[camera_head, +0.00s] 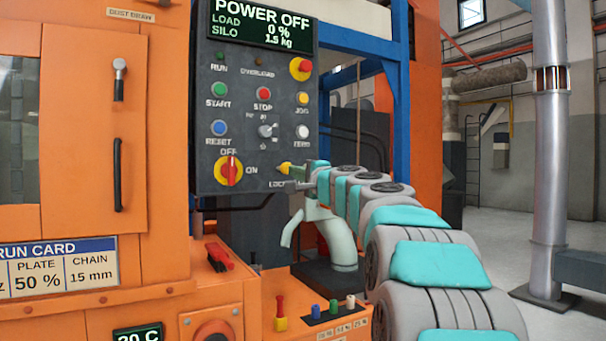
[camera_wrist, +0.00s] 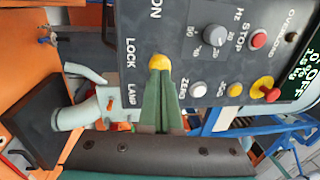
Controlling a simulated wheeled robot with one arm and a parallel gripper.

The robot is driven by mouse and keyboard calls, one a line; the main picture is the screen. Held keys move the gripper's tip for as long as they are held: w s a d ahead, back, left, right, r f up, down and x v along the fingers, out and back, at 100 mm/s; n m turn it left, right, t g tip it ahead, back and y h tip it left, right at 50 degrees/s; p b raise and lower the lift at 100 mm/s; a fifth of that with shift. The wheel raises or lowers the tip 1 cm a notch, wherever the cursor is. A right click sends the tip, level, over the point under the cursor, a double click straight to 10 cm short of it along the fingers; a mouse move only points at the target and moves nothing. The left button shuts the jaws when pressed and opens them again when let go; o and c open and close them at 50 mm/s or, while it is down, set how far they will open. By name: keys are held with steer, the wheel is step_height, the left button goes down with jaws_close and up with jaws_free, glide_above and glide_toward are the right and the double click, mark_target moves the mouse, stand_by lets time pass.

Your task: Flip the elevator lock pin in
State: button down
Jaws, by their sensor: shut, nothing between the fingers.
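My gripper (camera_head: 292,171) is shut and empty, its green fingers pointing at the dark control panel (camera_head: 257,60). Its tips meet a yellow dome (camera_wrist: 160,61) beside the words LOCK LAMP in the wrist view; I cannot tell whether they touch it. The dome also shows in the head view (camera_head: 284,168). No part is clearly marked as the lock pin. A small upright red handle on a yellow base (camera_head: 280,314) stands on the orange ledge, and a red lever (camera_head: 219,257) lies further left. The red-and-yellow rotary switch (camera_head: 229,170) stands by OFF and ON labels.
The panel screen (camera_head: 261,25) reads POWER OFF. Several buttons and a grey dial (camera_head: 267,131) sit close above my gripper. A pale curved pipe (camera_head: 340,240) rises behind and below the arm. Small coloured knobs (camera_head: 333,306) stand on the ledge. Open floor lies at right.

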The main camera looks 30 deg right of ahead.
steer(key=shift+w, duration=0.65)
steer(key=shift+w+r+p, duration=0.1)
steer(key=shift+w+p, duration=0.5)
steer(key=shift+w, duration=0.9)
steer(key=shift+s, duration=0.1)
steer(key=s+f+b, duration=0.2)
steer(key=s, duration=1.1)
steer(key=shift+s+d, duration=0.15)
steer(key=shift+s, duration=0.25)
